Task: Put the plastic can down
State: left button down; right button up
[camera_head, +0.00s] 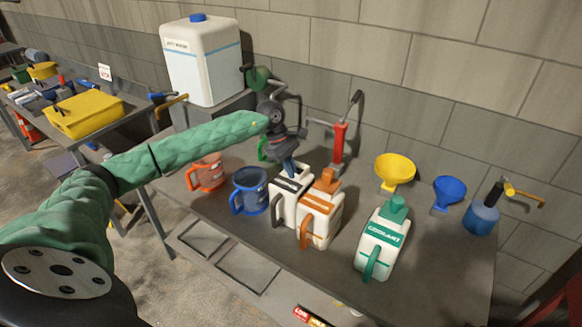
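Three white plastic cans stand close to my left arm's reach on the workbench. One has a blue neck and a dark handle (291,193), one has an orange cap and handle (321,212), and one has a green cap, green handle and a coolant label (383,241). My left gripper (288,149) is right at the top of the blue-necked can, over its blue neck. The fingers are small and dark, so I cannot tell whether they grip the neck. That can looks upright; its base is partly hidden by the orange-capped can. My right gripper is out of view.
On the bench (447,268) are an orange jug (208,174), a blue jug (250,191), a red pump (339,148), a yellow funnel (395,170), a blue funnel (449,191) and a blue bottle (482,219). A large white tank (202,62) stands behind. The bench's front right is clear.

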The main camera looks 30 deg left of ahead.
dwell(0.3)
pick_arm(q)
jog(key=shift+f, duration=0.1)
jog(key=c, duration=1.6)
grip_release()
